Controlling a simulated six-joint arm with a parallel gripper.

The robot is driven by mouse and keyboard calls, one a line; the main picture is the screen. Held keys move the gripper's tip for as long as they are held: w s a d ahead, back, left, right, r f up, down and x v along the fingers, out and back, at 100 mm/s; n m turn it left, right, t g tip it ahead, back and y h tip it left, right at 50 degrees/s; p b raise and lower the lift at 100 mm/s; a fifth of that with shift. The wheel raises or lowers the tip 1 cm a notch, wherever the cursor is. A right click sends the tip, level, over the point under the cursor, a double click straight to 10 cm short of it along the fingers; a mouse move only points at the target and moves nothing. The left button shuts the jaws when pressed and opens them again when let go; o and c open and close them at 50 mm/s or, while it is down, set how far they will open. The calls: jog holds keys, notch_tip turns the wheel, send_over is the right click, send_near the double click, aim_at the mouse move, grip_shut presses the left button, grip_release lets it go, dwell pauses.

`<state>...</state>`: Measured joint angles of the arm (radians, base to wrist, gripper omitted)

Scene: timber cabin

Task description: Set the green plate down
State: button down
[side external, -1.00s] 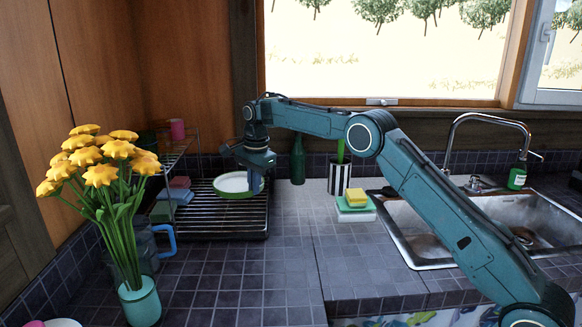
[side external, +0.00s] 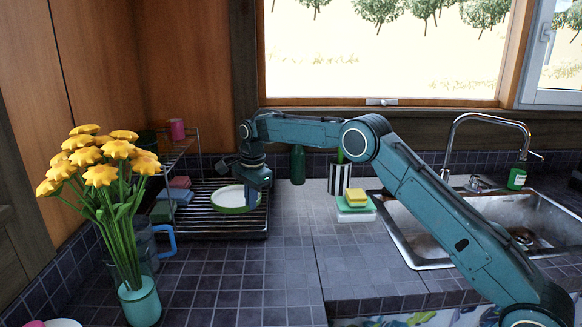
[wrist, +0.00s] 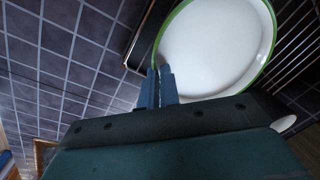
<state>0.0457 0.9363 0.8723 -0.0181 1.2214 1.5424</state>
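The green plate (side external: 236,198), white inside with a green rim, lies nearly level at the black wire drying rack (side external: 238,228). My gripper (side external: 252,205) is at the plate's right edge, pointing down. In the wrist view, the two blue fingers (wrist: 158,88) are close together on the rim of the plate (wrist: 215,45). My gripper looks shut on that rim. The plate is very low over the rack bars; I cannot tell whether it touches them.
A vase of yellow flowers (side external: 139,300) and a blue-handled jug (side external: 167,242) stand at the left. A shelf with folded cloths (side external: 180,189) is left of the rack. A green bottle (side external: 298,165), sponges (side external: 355,197) and the sink (side external: 420,240) are to the right.

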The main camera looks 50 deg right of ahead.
jog(key=shift+f, duration=1.8)
jog(key=shift+f, duration=0.1)
jog(key=c, duration=1.6)
grip_release()
jog(key=shift+f, duration=0.1)
jog(key=shift+s+r, duration=0.25)
jog(key=shift+r, duration=1.8)
jog(key=shift+s+r, duration=0.2)
jog(key=shift+r, duration=1.9)
jog(key=shift+s+r, duration=0.25)
jog(key=shift+r, duration=1.8)
